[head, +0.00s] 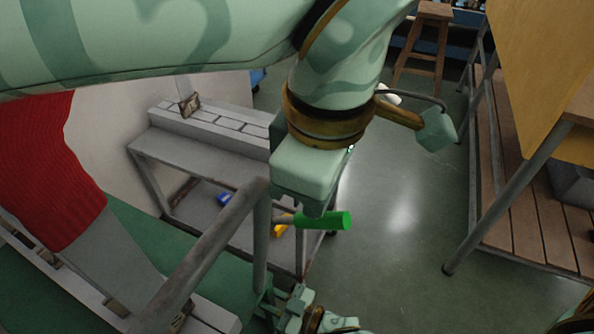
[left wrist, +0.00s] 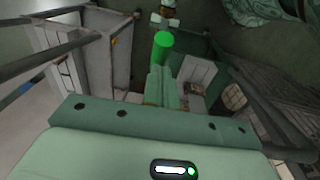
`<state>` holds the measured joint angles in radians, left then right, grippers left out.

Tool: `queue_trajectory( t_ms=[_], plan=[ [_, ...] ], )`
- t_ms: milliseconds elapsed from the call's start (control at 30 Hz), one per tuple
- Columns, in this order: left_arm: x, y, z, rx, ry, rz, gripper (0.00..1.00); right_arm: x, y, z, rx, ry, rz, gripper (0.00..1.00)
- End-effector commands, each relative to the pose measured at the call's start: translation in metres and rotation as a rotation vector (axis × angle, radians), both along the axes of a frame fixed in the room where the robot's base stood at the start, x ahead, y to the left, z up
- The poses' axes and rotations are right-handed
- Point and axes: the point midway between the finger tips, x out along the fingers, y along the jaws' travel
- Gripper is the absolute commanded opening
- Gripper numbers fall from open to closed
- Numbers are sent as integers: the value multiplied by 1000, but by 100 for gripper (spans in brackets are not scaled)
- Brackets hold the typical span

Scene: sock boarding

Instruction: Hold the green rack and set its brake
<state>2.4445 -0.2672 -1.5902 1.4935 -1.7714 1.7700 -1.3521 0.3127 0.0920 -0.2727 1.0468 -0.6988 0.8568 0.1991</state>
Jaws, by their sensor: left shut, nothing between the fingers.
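The rack shows at the lower left of the head view as a green surface (head: 38,285) with a grey tube rail (head: 213,237). A bright green cylinder handle (head: 322,220) sticks out beside the rail's upright post; it also shows in the left wrist view (left wrist: 163,41). My left gripper (head: 312,211) is shut and empty, pointing down, its tips at the handle. I cannot tell whether they touch it.
A red sock (head: 50,170) on a grey board stands at the left. A grey shelf trolley (head: 200,145) stands behind the rail, with blue and yellow items low on it. A slatted wooden bench (head: 520,215) is at the right, a stool (head: 425,40) behind. Floor between is clear.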

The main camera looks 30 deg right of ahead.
Motion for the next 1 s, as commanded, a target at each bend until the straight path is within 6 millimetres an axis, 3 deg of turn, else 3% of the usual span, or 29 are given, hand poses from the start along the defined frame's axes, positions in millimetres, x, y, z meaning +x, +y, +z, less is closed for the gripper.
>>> queue_trajectory(
  t_ms=[667,1000],
  plan=[
    [-9,-6,-10,2,0,-4,0,-1,0,-2,-4,4,1,0],
    [-22,-14,-27,3,0,-5,0,-1,0,-2,-3,4,1,0]
  ],
)
